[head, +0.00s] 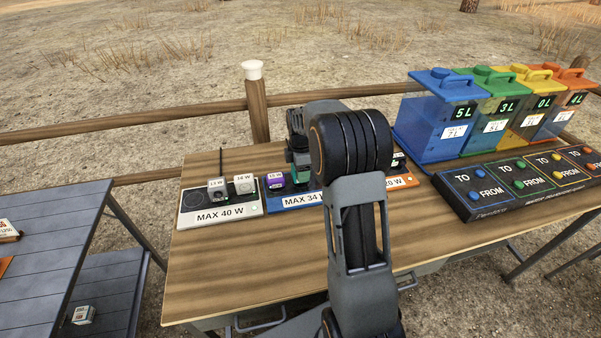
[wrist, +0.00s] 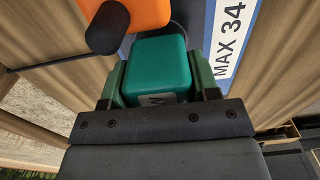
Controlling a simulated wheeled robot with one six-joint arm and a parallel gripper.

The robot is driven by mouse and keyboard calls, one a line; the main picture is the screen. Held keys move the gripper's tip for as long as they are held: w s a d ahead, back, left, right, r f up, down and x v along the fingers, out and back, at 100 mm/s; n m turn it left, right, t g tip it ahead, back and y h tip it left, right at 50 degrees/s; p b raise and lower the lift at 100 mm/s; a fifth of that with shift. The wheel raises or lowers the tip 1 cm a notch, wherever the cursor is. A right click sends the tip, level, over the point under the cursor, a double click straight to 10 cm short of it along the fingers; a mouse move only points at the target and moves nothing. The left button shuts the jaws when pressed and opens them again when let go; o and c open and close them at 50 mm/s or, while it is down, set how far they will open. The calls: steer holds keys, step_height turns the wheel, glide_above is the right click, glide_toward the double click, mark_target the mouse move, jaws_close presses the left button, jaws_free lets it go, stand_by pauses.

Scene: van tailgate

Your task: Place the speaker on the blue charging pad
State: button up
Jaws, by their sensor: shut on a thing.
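A teal box-shaped device (wrist: 158,65), apparently the speaker, sits between the fingers of my gripper (wrist: 160,80). My gripper is shut on it. Its label is mostly hidden, with only a "W" showing. In the head view the teal device (head: 302,177) is partly hidden by my arm, over the blue charging pad (head: 284,203) marked "MAX 34 W". The blue pad also shows in the wrist view (wrist: 208,28). I cannot tell whether the device touches the pad. A purple device (head: 275,181) stands on the pad's left part.
A white pad (head: 215,216) marked "MAX 40 W" holds two small devices at left. An orange pad (head: 401,180) lies at right, partly behind my arm. An orange device (wrist: 140,14) with a dark knob is close by the teal one. The table front (head: 240,270) is clear.

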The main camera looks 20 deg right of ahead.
steer(key=shift+f, duration=0.55)
steer(key=shift+f, duration=0.1)
steer(key=o, duration=1.1)
